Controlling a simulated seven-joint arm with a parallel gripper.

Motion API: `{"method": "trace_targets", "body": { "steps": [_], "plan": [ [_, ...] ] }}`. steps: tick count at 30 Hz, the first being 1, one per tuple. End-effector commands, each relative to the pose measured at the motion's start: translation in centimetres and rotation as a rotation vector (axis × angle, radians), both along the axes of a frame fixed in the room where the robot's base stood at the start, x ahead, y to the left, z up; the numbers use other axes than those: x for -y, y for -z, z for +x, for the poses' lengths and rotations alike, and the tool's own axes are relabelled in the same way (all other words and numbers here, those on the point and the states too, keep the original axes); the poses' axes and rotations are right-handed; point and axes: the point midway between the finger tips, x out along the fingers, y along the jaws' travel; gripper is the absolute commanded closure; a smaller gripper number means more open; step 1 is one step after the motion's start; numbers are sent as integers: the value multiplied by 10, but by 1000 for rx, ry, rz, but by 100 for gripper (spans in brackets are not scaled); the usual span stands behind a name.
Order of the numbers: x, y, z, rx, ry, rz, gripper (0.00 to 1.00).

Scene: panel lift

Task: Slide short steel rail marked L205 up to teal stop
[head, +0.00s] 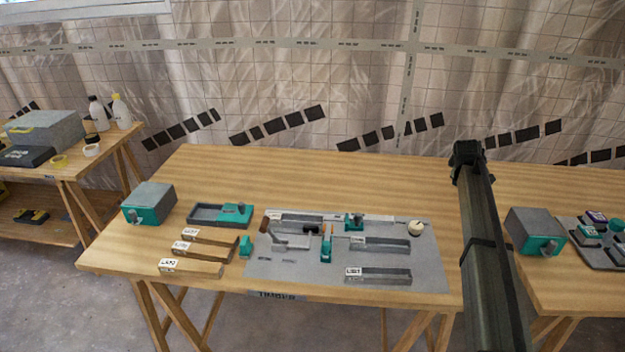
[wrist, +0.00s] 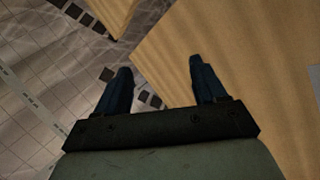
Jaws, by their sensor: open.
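Several steel rails lie on a grey mat (head: 300,275): a front one (head: 385,277), a middle-right one (head: 385,246) and a back one (head: 305,220). Each has a small white label too blurred to read surely, so I cannot tell which is L205. Teal parts near them are a small block (head: 247,246) at the mat's left edge, an upright piece (head: 326,250) at its middle and one (head: 354,222) at its back. Which is the stop is unclear. My gripper (wrist: 160,78) is open and empty, high at the right, away from the rails.
Several labelled wooden bars (head: 195,268) lie left of the mat, near a grey and teal tray (head: 220,215). A grey and teal box (head: 149,204) stands at the table's left. A brown-handled tool (head: 266,225) and a pale round knob (head: 416,228) are on the mat. The table's back is clear.

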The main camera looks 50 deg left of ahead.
Motion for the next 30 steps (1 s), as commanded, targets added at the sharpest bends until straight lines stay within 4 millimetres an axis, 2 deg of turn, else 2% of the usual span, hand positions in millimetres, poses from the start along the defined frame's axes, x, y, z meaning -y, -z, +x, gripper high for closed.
{"method": "trace_targets", "body": {
  "steps": [1,3,8,12,17,21,30],
  "plan": [
    [-21,-1,-17,-25,-23,-11,30],
    [-45,0,-41,-66,-50,-27,30],
    [-96,-1,-99,-155,-115,-69,30],
    [-136,-3,-153,-230,-178,-112,30],
    [-176,-6,-218,-315,-249,-166,30],
    [-207,-12,-277,-386,-317,-218,30],
    [-256,-26,-406,-527,-463,-342,30]
  ]
}}
